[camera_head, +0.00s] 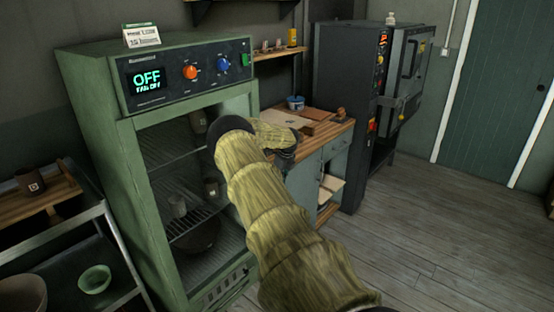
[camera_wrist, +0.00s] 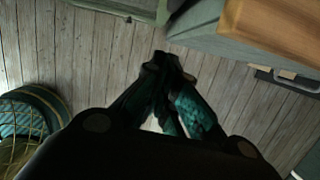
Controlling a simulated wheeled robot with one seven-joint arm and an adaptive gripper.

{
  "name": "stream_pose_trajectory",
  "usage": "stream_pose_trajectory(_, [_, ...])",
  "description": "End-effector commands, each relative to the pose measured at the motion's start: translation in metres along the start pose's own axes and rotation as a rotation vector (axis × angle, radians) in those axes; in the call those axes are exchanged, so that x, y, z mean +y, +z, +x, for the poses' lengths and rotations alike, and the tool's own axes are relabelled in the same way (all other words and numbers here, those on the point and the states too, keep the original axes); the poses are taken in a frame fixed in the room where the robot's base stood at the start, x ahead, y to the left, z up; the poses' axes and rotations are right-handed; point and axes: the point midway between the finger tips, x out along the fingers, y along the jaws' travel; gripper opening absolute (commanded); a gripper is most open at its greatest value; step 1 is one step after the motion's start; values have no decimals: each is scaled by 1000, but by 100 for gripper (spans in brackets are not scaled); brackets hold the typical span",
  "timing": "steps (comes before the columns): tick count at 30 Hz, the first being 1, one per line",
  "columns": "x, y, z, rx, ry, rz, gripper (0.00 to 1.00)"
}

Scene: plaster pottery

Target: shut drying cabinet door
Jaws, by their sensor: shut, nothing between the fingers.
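The green drying cabinet (camera_head: 130,175) stands left of centre in the head view, its display reading OFF and FAN OFF. Wire shelves with a few pots show through its front frame. My arm covers the right side of the front, so I cannot tell whether the door is fully shut or a little open. My gripper (camera_head: 287,155) is partly hidden behind my sleeved arm, just right of the cabinet front and before the wooden counter. In the wrist view my gripper (camera_wrist: 168,62) has its fingertips together and empty, pointing toward a green edge (camera_wrist: 130,8).
A wooden-topped counter (camera_head: 335,132) stands right of the cabinet, with a dark kiln (camera_head: 345,75) beyond it. A metal rack (camera_head: 75,240) with bowls is at the left. The plank floor (camera_head: 430,230) is clear at the right. A teal round object (camera_wrist: 30,120) shows in the wrist view.

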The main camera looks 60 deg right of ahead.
Motion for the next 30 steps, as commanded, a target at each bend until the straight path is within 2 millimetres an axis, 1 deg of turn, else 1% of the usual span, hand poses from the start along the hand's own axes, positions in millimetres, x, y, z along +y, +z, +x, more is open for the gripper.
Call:
stream_pose_trajectory(1, [6, 4, -6, -1, 0, -5, 0])
stream_pose_trajectory(4, [14, 7, -22, -1, -2, -11, 0])
stream_pose_trajectory(9, [19, 5, -53, -1, -8, -11, 0])
stream_pose_trajectory(12, [20, 4, -68, 0, -9, -11, 0])
stream_pose_trajectory(16, [21, 3, -80, 2, -8, -11, 0])
stream_pose_trajectory(19, [19, 3, -84, 3, -5, -10, 0])
stream_pose_trajectory(23, [13, 3, -81, 4, 0, -9, 0])
stream_pose_trajectory(28, [5, 3, -71, 5, 12, -4, 0])
stream_pose_trajectory(30, [7, 3, -62, -3, 23, 15, 0])
